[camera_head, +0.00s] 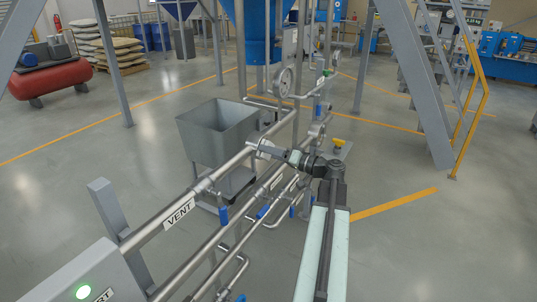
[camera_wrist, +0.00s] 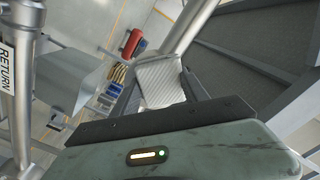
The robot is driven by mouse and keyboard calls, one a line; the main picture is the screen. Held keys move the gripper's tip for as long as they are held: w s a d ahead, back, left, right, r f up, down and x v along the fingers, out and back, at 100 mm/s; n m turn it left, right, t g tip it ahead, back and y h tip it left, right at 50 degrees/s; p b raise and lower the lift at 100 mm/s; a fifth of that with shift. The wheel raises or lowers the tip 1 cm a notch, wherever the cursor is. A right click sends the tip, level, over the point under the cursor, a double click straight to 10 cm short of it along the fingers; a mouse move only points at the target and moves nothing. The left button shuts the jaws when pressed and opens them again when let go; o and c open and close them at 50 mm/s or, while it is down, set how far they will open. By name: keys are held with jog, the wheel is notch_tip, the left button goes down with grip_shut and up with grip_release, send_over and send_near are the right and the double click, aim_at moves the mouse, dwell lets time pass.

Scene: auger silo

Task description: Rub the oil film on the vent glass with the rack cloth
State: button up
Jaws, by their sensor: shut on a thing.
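The pipe labelled VENT (camera_head: 178,213) slants up and right through the head view. My gripper (camera_head: 272,152) is at the upper stretch of this pipe. In the wrist view a pale, ribbed cloth (camera_wrist: 160,82) sits between my dark fingers, which are shut on it. The cloth lies against or just before a metal pipe (camera_wrist: 190,28); I cannot tell if they touch. The vent glass and any oil film are too small or hidden behind gripper and cloth to make out.
Parallel pipes with blue valve handles (camera_head: 262,211) run below the vent pipe. A grey hopper cart (camera_head: 215,128) stands behind. A green-lit box (camera_head: 85,291) is at lower left. A pipe labelled RETURN (camera_wrist: 6,75) shows at the wrist view's left.

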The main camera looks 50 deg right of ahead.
jog(key=shift+w+d, duration=0.2)
jog(key=shift+d, duration=0.8)
jog(key=shift+d, duration=0.1)
jog(key=d, duration=0.1)
jog(key=w+d, duration=0.1)
jog(key=d, duration=0.1)
jog(key=shift+d, duration=0.2)
jog(key=shift+s+a, duration=0.2)
jog(key=shift+a, duration=0.75)
jog(key=shift+s+a, duration=0.2)
jog(key=shift+a, duration=0.75)
jog(key=shift+a, duration=0.1)
jog(key=shift+s+a, duration=0.25)
jog(key=shift+a, duration=0.65)
jog(key=shift+s+a, duration=0.25)
jog(key=shift+a, duration=0.6)
